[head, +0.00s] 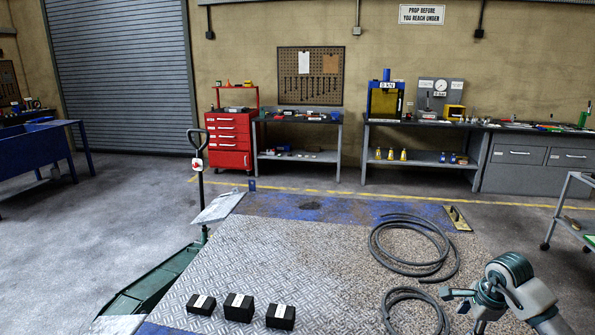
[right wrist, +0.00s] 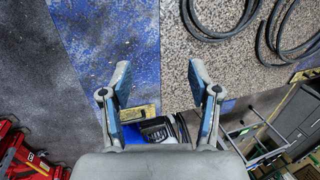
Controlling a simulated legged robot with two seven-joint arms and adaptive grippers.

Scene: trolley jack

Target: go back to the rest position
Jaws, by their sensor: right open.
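My right gripper (head: 455,299) is at the lower right of the head view, beside the coiled hoses. In the right wrist view its two fingers (right wrist: 159,72) stand wide apart with nothing between them. My left gripper is in neither view. The green trolley jack (head: 150,283) stands at the lower left of the head view with its handle (head: 198,165) upright. Three black blocks (head: 239,307) with white labels sit in a row at the near edge of the metal tread plate (head: 265,255), well left of my right gripper.
Black hoses (head: 377,252) lie coiled on the speckled part of the platform. A wheeled grey cart (head: 567,212) stands at the far right. Workbenches (head: 420,160) and a red tool cabinet (head: 230,142) line the back wall. The grey floor in front of the shutter is clear.

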